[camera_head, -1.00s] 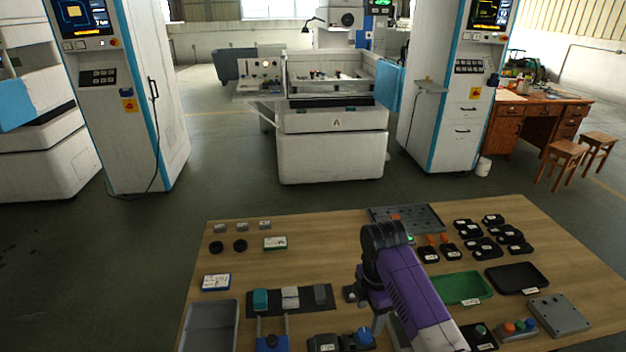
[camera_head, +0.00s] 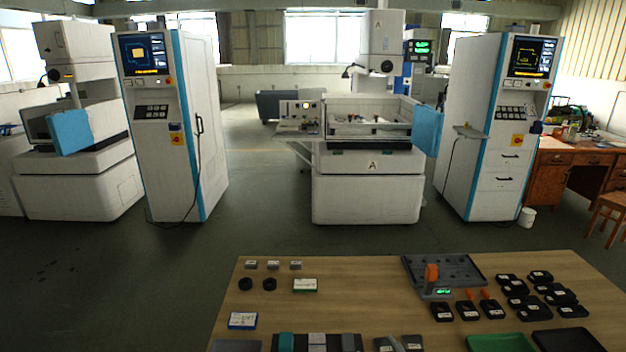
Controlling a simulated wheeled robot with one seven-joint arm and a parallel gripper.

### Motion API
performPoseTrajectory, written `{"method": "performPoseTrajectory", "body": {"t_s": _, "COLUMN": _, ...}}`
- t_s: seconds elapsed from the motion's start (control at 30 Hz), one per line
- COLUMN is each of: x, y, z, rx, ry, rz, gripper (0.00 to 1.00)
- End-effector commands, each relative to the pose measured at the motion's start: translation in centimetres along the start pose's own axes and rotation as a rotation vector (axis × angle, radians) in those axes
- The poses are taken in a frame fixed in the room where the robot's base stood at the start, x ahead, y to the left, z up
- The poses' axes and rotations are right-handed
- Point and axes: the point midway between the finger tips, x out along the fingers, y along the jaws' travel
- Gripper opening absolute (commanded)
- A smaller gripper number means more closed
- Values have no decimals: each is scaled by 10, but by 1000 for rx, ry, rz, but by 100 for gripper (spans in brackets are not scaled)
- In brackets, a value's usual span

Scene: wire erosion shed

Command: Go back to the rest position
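My arm and my gripper are out of the head view, so I cannot see whether the gripper is open or shut. The wooden table (camera_head: 345,290) fills the lower part of the view, with its near edge cut off by the frame. Nothing of mine shows over it.
On the table lie a grey tray (camera_head: 470,268) with an orange-handled item (camera_head: 432,275), several black parts (camera_head: 540,290), a green tray (camera_head: 500,342), two black rings (camera_head: 257,284) and a blue-edged card (camera_head: 243,320). White machines (camera_head: 367,190) stand behind, across open floor.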

Motion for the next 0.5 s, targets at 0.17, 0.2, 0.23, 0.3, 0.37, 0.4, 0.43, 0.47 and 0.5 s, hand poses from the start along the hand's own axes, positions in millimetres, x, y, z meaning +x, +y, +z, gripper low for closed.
{"method": "performPoseTrajectory", "body": {"t_s": 0.17, "x": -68, "y": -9, "z": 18, "rx": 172, "ry": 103, "rz": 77, "gripper": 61}}
{"method": "performPoseTrajectory", "body": {"t_s": 0.2, "x": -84, "y": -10, "z": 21, "rx": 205, "ry": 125, "rz": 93, "gripper": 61}}
{"method": "performPoseTrajectory", "body": {"t_s": 0.23, "x": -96, "y": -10, "z": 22, "rx": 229, "ry": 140, "rz": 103, "gripper": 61}}
{"method": "performPoseTrajectory", "body": {"t_s": 0.3, "x": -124, "y": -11, "z": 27, "rx": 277, "ry": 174, "rz": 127, "gripper": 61}}
{"method": "performPoseTrajectory", "body": {"t_s": 0.37, "x": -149, "y": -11, "z": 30, "rx": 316, "ry": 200, "rz": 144, "gripper": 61}}
{"method": "performPoseTrajectory", "body": {"t_s": 0.4, "x": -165, "y": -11, "z": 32, "rx": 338, "ry": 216, "rz": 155, "gripper": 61}}
{"method": "performPoseTrajectory", "body": {"t_s": 0.43, "x": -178, "y": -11, "z": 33, "rx": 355, "ry": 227, "rz": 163, "gripper": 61}}
{"method": "performPoseTrajectory", "body": {"t_s": 0.47, "x": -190, "y": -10, "z": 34, "rx": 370, "ry": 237, "rz": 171, "gripper": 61}}
{"method": "performPoseTrajectory", "body": {"t_s": 0.5, "x": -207, "y": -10, "z": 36, "rx": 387, "ry": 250, "rz": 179, "gripper": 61}}
